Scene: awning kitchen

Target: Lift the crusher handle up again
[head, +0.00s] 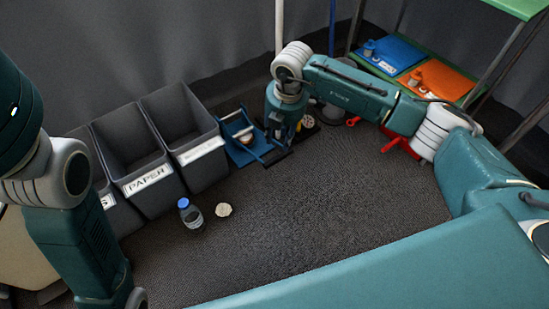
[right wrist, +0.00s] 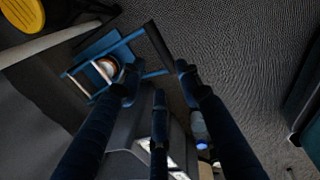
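The crusher (head: 236,127) is a blue frame on the floor, right of the grey bins. It also shows at the upper left of the right wrist view (right wrist: 121,47), with blue bars and pale rods. A round white and orange thing (right wrist: 106,68) sits inside it. Which bar is the handle is hard to tell. My right gripper (head: 279,139) points down at the crusher's right side. In the right wrist view its dark fingers (right wrist: 158,76) are spread apart with nothing visible between them. One finger overlaps the frame's edge; contact cannot be told. My left gripper is out of view.
Grey bins (head: 148,167), one labelled PAPER, stand left of the crusher. A blue-capped bottle (head: 191,215) and a pale round piece (head: 223,210) are on the floor. A shelf with blue (head: 398,54) and orange (head: 447,80) trays stands at right.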

